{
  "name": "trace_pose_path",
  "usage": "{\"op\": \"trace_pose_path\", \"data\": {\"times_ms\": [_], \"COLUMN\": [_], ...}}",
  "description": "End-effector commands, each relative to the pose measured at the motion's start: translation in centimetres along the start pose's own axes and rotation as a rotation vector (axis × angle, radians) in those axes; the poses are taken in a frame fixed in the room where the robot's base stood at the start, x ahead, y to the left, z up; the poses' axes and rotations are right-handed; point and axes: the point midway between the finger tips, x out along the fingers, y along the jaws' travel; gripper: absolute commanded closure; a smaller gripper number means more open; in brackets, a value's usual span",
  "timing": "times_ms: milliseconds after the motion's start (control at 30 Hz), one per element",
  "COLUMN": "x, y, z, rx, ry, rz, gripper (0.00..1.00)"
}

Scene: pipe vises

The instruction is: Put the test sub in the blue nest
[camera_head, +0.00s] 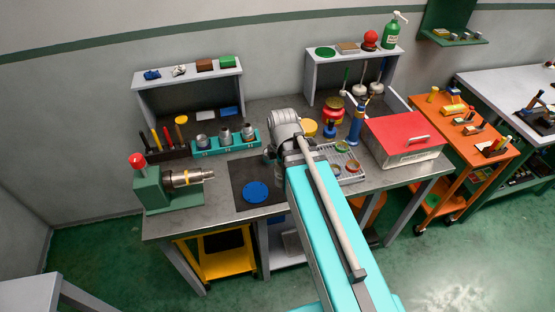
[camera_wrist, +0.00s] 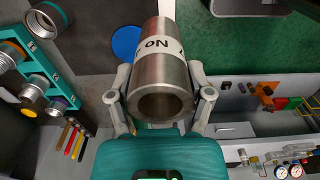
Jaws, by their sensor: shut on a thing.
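My gripper (camera_wrist: 160,95) is shut on a grey metal hollow cylinder, the test sub (camera_wrist: 158,75), with a white band lettered "No". Its open bore faces the wrist camera. In the head view my arm hides most of the gripper and the sub. A flat blue disc, which looks like the blue nest (camera_head: 255,191), lies on a dark mat on the bench. It also shows in the wrist view (camera_wrist: 126,42), partly hidden behind the sub. The sub appears held above the bench, apart from the disc; its height is unclear.
A teal rack (camera_head: 208,152) with several metal pieces stands behind the mat (camera_head: 241,172). A green vise (camera_head: 152,190) with a metal piece is at the left. A wire tray (camera_head: 350,177) and red-lidded box (camera_head: 402,135) are at the right. The mat around the disc is clear.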

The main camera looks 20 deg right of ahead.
Motion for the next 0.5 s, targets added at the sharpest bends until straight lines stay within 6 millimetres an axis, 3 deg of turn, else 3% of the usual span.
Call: {"op": "trace_pose_path", "data": {"times_ms": [500], "x": [-0.35], "y": [-0.77], "z": [-0.03], "rx": [0.0], "ry": [0.0], "rz": [0.0], "gripper": [0.94]}}
